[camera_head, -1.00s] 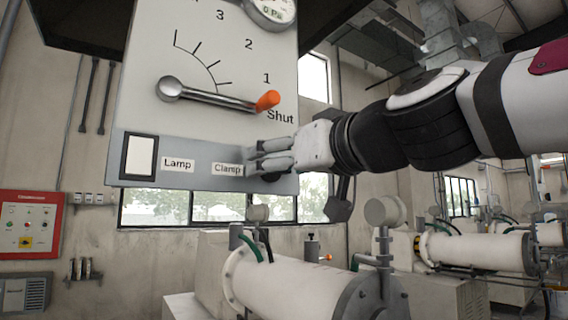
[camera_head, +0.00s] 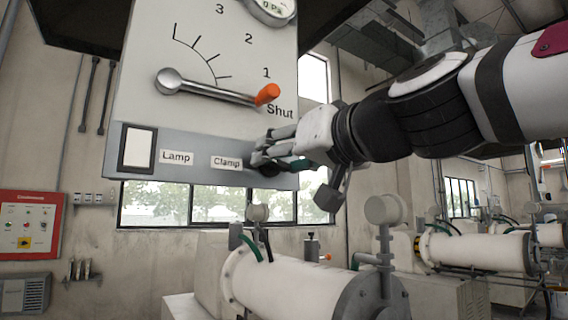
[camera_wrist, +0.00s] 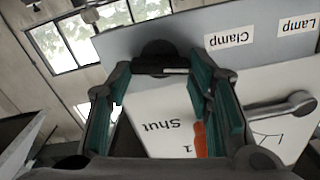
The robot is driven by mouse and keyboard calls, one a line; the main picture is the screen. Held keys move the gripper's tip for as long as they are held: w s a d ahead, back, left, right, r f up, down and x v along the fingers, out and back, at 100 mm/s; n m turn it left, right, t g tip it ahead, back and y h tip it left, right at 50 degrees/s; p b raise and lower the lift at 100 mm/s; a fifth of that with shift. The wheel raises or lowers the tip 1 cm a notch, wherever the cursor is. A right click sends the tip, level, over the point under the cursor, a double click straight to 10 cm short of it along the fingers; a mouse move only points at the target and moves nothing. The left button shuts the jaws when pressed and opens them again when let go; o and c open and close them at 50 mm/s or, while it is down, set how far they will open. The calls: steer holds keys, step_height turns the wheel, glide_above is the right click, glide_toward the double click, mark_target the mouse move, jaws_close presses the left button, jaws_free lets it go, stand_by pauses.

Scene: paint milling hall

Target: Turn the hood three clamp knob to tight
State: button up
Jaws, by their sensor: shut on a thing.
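The hood panel (camera_head: 140,80) hangs at the upper left in the head view. The dark round clamp knob (camera_head: 267,169) sits at its lower right, right of the "Clamp" label (camera_head: 226,162), partly hidden by my fingers. My gripper (camera_head: 268,156) comes from the right and is shut on the knob. In the wrist view the knob (camera_wrist: 158,50) shows at the top centre as a dark disc with a bar, between the teal-padded fingers of my gripper (camera_wrist: 158,72). I see no tight mark, so I cannot tell the knob's setting.
An orange-tipped lever (camera_head: 215,92) above the knob points at "Shut". A white lamp switch (camera_head: 138,148) is at the panel's lower left. A gauge (camera_head: 270,8) is at the top. White mill cylinders (camera_head: 290,288) stand below, and a red control box (camera_head: 28,225) is on the wall.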

steer(key=m+b, duration=0.1)
steer(key=m, duration=0.2)
steer(key=shift+w+d+m, duration=0.1)
steer(key=shift+m, duration=0.3)
steer(key=m, duration=0.3)
steer(key=shift+f+m, duration=0.1)
steer(key=shift+m, duration=0.2)
steer(key=m, duration=0.4)
steer(key=shift+d+f+m, duration=0.1)
steer(key=shift+f+m, duration=0.05)
steer(key=shift+m, duration=1.75)
steer(key=o, duration=1.1)
steer(key=shift+o, duration=0.2)
steer(key=v, duration=1.2)
